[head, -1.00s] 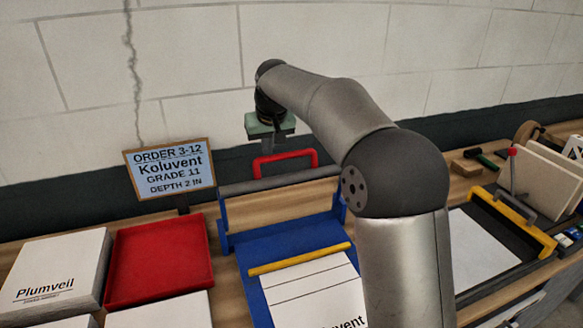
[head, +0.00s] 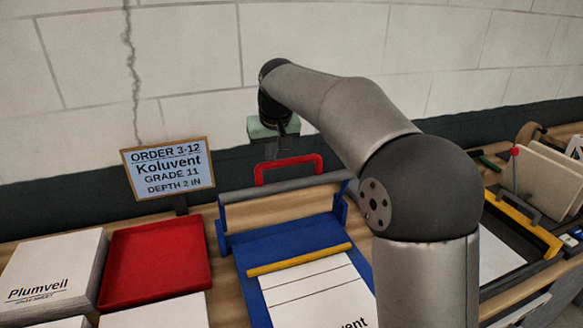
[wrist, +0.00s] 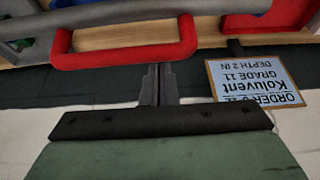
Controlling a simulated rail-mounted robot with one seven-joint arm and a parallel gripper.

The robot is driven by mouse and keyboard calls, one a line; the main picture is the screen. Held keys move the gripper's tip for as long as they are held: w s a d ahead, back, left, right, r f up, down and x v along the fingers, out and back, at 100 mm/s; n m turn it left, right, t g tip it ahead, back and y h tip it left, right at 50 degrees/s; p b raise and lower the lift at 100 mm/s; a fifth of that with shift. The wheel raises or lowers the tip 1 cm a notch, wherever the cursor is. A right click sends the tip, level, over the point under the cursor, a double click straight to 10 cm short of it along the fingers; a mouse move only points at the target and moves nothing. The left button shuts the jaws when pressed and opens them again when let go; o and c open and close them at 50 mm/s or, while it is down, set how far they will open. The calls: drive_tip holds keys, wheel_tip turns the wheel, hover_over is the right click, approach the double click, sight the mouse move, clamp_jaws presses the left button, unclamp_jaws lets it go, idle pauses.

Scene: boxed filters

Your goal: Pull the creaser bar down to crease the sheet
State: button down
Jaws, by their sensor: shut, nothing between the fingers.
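The creaser has a blue bed (head: 238,270) and a grey creaser bar (head: 290,187) raised across its rear on blue side arms. A red handle (head: 290,168) stands up from the bar and also shows in the wrist view (wrist: 105,58). A white sheet (head: 315,292) with dark crease lines and partly hidden print lies on the bed under a yellow strip (head: 300,258). My gripper (head: 271,153) is shut and empty, just behind the red handle. In the wrist view its fingertips (wrist: 158,70) meet the handle's edge; I cannot tell whether they touch.
An order sign (head: 168,168) reading Koluvent, grade 11, depth 2 in, stands left of the creaser. A red tray (head: 155,265) and a Plumveil stack (head: 55,268) are at left. A yellow-barred dark station (head: 522,225) is at right. The wall is close behind my gripper.

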sight(276, 190)
drive_tip(key=shift+s+d+f+b, duration=0.2)
drive_tip(key=shift+s+f+b, duration=0.15)
drive_tip(key=shift+s+f, duration=0.25)
drive_tip(key=shift+s, duration=0.1)
drive_tip(key=shift+s+d+f+b, duration=0.15)
drive_tip(key=shift+s+f+b, duration=0.15)
drive_tip(key=shift+b, duration=0.25)
drive_tip(key=shift+s+d+f+b, duration=0.1)
drive_tip(key=shift+s+d+b, duration=0.1)
drive_tip(key=shift+s+b, duration=0.4)
drive_tip(key=shift+s+d+f+b, duration=0.15)
drive_tip(key=shift+s+f+b, duration=0.05)
drive_tip(key=shift+s+b, duration=0.3)
drive_tip(key=shift+s+d+f+b, duration=0.15)
drive_tip(key=shift+s+b, duration=0.35)
drive_tip(key=shift+f, duration=0.1)
drive_tip(key=shift+s+d+f+b, duration=0.3)
drive_tip(key=shift+s+f+b, duration=0.35)
drive_tip(key=shift+s+b, duration=0.35)
drive_tip(key=shift+f, duration=0.1)
